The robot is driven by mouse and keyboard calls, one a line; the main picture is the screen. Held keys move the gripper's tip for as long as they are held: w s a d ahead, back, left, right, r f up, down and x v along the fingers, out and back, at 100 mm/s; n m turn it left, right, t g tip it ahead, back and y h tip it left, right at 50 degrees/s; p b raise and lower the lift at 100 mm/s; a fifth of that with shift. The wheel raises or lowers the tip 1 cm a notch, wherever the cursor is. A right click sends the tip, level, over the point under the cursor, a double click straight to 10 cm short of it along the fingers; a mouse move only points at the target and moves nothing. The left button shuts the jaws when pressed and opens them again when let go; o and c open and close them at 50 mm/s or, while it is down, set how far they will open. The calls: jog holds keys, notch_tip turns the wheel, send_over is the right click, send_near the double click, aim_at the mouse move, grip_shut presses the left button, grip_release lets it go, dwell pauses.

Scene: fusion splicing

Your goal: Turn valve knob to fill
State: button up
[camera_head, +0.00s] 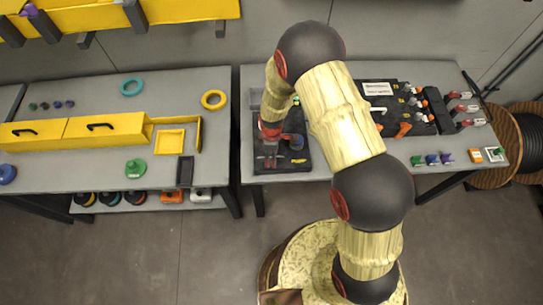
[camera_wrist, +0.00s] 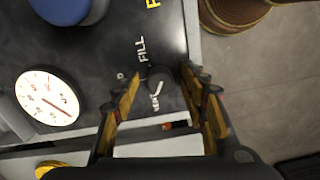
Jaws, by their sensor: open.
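The valve knob (camera_wrist: 160,76) is a small dark round knob on a black panel (camera_wrist: 110,45), in the wrist view. The white word FILL is printed above it, and white lettering, apparently VENT, lies below. A white mark shows at the knob's lower side. My gripper (camera_wrist: 161,73) is open, with one yellow-and-black finger on each side of the knob. I cannot tell whether either finger touches it. In the head view, my gripper (camera_head: 269,161) is over the left part of the black panel (camera_head: 298,169), and the knob is too small to make out there.
A round white gauge (camera_wrist: 48,100) with a red needle and a blue cylinder (camera_wrist: 68,8) are on the panel. Yellow drawers (camera_head: 85,129) stand on the left table.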

jog(key=shift+c, duration=0.8)
grip_shut()
jog(key=shift+m, duration=0.3)
jog(key=m+b, duration=0.1)
jog(key=m, duration=0.3)
jog(key=shift+m+b, duration=0.3)
jog(key=shift+b, duration=0.1)
jog(key=m+b, duration=0.1)
jog(key=m, duration=1)
jog(key=shift+s+a+m, duration=0.1)
jog(key=shift+m, duration=0.3)
jog(key=m, duration=0.7)
jog(key=shift+t+p, duration=0.3)
